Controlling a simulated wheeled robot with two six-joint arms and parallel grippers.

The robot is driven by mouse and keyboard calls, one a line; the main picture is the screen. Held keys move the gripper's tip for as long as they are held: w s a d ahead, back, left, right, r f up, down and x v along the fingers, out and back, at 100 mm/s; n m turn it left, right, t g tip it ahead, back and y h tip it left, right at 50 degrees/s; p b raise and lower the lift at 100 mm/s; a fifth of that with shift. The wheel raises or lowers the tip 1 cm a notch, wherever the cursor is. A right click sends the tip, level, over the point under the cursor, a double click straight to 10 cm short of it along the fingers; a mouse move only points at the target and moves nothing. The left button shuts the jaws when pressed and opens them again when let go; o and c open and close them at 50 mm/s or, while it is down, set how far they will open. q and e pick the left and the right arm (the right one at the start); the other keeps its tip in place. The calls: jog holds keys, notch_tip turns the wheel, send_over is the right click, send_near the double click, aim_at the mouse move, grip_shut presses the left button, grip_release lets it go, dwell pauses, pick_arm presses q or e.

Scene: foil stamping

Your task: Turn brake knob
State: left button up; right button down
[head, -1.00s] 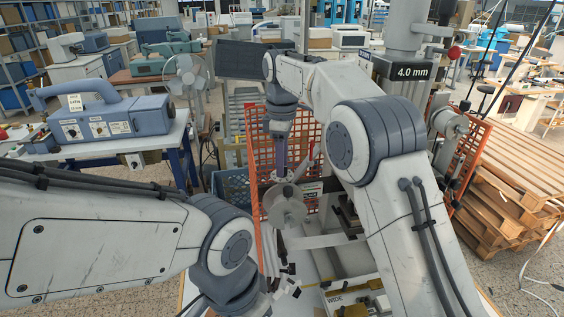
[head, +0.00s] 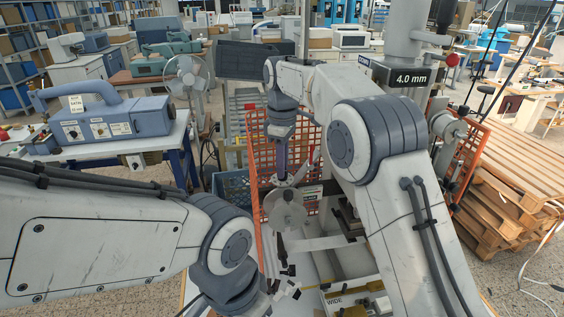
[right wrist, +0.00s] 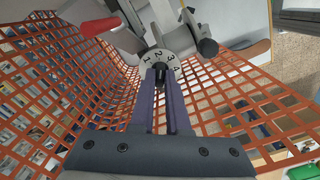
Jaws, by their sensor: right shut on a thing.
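The brake knob (right wrist: 160,72) is a small dark grip at the lower edge of a pale dial (right wrist: 161,56) numbered 1 to 4 in the right wrist view. My right gripper (right wrist: 161,84) reaches up to the dial, its two fingers on either side of the knob and shut on it. In the head view my right gripper (head: 281,165) points down behind a round grey disc (head: 285,209), and the knob cannot be made out there. My left arm crosses the lower left of the head view; its gripper is not visible.
An orange mesh guard (right wrist: 238,98) stands close around the right gripper on both sides. A red-handled lever (right wrist: 100,25) is near the dial at upper left. A blue-grey machine (head: 110,120) sits on a table at left, and wooden pallets (head: 510,165) are stacked at right.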

jog(key=m+p, duration=0.2)
jog(key=m, duration=0.1)
jog(key=shift+r, duration=0.15)
jog(key=shift+m+p, duration=0.7)
jog(key=shift+m, duration=1.2)
jog(key=c, duration=0.9)
grip_release()
